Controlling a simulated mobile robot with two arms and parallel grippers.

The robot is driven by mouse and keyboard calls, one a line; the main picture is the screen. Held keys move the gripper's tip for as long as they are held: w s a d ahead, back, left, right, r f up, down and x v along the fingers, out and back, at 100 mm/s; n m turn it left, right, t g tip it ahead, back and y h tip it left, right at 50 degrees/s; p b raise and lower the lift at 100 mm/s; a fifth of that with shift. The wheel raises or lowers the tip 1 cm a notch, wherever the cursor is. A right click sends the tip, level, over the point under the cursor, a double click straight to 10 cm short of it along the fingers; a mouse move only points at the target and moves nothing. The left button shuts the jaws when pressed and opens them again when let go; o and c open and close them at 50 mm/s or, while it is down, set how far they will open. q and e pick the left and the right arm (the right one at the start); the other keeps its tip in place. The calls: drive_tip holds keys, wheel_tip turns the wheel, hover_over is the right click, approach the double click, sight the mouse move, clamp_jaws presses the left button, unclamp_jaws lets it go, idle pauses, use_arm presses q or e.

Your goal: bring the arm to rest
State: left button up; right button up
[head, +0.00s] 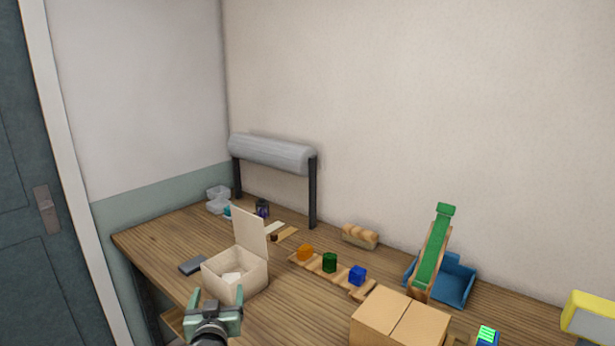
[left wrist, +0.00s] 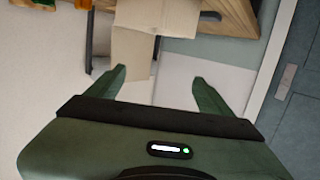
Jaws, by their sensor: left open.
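My left gripper (head: 218,308) is at the bottom of the head view, in front of the open cream box and near the table's front edge. In the left wrist view its two green fingers (left wrist: 158,82) are spread apart with nothing between them. The wooden table (head: 170,240) runs along the wall. My right gripper is in neither view.
The open cream box (head: 222,286) with its lid up stands just beyond my left gripper. A closed cardboard box (head: 400,325), a green ramp (head: 431,255) with a blue bin (head: 457,283), and a row of coloured blocks (head: 329,262) stand to the right. A door (head: 40,220) is at left.

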use_arm(q)
drive_tip(key=s+a+f+m+g+h, duration=0.1)
drive_tip(key=s+f+g, duration=0.2)
drive_tip(key=s+f, duration=0.55)
drive_tip(key=s+a+f+g, duration=0.2)
drive_tip(key=s+f+g, duration=0.25)
drive_tip(key=s, duration=0.75)
drive_tip(key=s+d+f+m+g+h, duration=0.1)
drive_tip(key=s+d+f+m+g, duration=0.1)
drive_tip(key=s, duration=0.9)
drive_tip(key=s+d+f+m+g+h, duration=0.1)
drive_tip(key=s+d+g, duration=0.15)
drive_tip(key=s, duration=0.85)
wheel_tip(320, 180, down, 28)
drive_tip(key=s+a+g, duration=0.1)
drive_tip(key=s+g, duration=0.1)
drive_tip(key=s+a+f+g, duration=0.1)
drive_tip(key=s+a+f, duration=0.2)
drive_tip(key=s+f, duration=1.1)
drive_tip(key=shift+s+f, duration=0.4)
drive_tip(key=shift+s, duration=0.8)
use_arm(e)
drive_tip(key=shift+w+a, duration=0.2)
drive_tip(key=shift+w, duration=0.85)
